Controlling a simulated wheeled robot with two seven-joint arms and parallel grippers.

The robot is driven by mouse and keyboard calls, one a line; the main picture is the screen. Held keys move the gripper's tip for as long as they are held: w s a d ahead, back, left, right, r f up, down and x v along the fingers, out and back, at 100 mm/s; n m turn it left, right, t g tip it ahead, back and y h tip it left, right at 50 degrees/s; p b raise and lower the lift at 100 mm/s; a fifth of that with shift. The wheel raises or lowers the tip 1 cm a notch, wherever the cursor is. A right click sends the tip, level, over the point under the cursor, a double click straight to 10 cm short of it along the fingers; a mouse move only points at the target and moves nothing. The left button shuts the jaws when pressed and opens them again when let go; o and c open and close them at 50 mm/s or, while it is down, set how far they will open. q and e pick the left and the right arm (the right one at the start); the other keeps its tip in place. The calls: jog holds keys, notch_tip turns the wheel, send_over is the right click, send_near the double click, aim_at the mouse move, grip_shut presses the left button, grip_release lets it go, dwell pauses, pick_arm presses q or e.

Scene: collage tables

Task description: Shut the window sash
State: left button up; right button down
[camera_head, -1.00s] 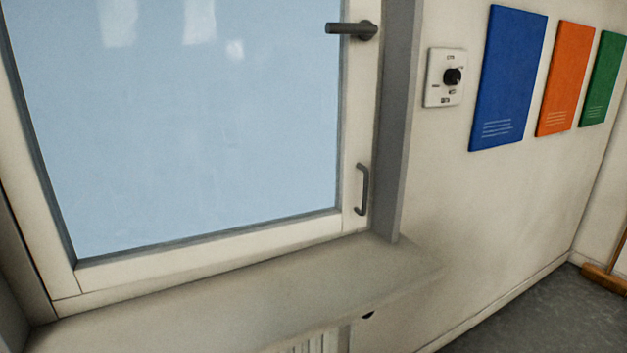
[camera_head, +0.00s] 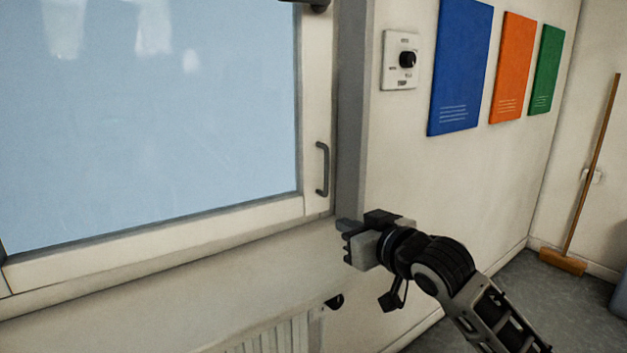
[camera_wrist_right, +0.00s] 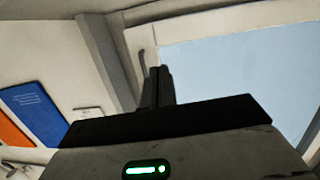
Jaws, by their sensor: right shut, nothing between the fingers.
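The window sash (camera_head: 314,90) is a white frame around pale blue glass, filling the left of the head view. A grey pull handle (camera_head: 322,170) sits low on its right stile, and a dark lever handle (camera_head: 318,4) is cut off at the top edge. I cannot tell whether a gap is left between sash and frame. My right gripper (camera_head: 345,230) is shut and empty, below and right of the pull handle, apart from it in the picture. In the right wrist view, its closed fingers (camera_wrist_right: 158,86) point toward the sash (camera_wrist_right: 141,38). My left gripper is not in view.
The window sill (camera_head: 225,262) runs below the sash, above a radiator (camera_head: 270,338). A wall control with a black knob (camera_head: 400,60) and several coloured panels, one blue (camera_head: 460,65), are on the right wall. A broom (camera_head: 592,165) leans at the far right.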

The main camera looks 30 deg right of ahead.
jog(key=t, duration=0.2)
send_near(306, 160)
jog(key=w+p, duration=0.2)
jog(key=w, duration=0.4)
jog(key=shift+w, duration=0.1)
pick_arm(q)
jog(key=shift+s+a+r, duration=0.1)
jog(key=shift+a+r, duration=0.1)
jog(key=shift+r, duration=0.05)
pick_arm(e)
jog(key=shift+w, duration=0.35)
